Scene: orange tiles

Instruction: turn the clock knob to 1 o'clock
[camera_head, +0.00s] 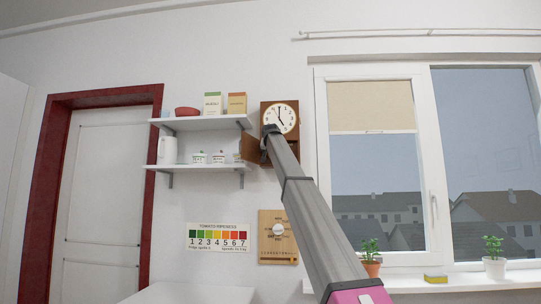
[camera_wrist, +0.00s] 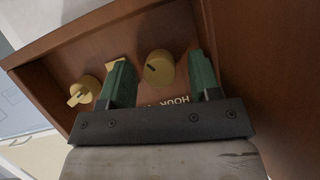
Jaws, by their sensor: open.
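The wall clock (camera_head: 281,117) has a white face in a brown wooden case. Its short hand points near 5 and its long hand near 12. In the wrist view, a round yellow knob (camera_wrist: 158,69) with a dark mark stands on the brown panel, with upside-down lettering that looks like "HOUR" below it. My gripper (camera_wrist: 160,62) is open, its green fingers on either side of this knob; I cannot tell whether they touch it. A second yellow knob (camera_wrist: 81,92) with a raised bar is left of the fingers. In the head view my arm hides the gripper.
A brown panel (camera_head: 249,148), like an open door, stands left of the clock's lower part. Shelves (camera_head: 203,123) with boxes are to the left. A wooden dial board (camera_head: 276,245) hangs below. The window (camera_head: 372,160) is to the right.

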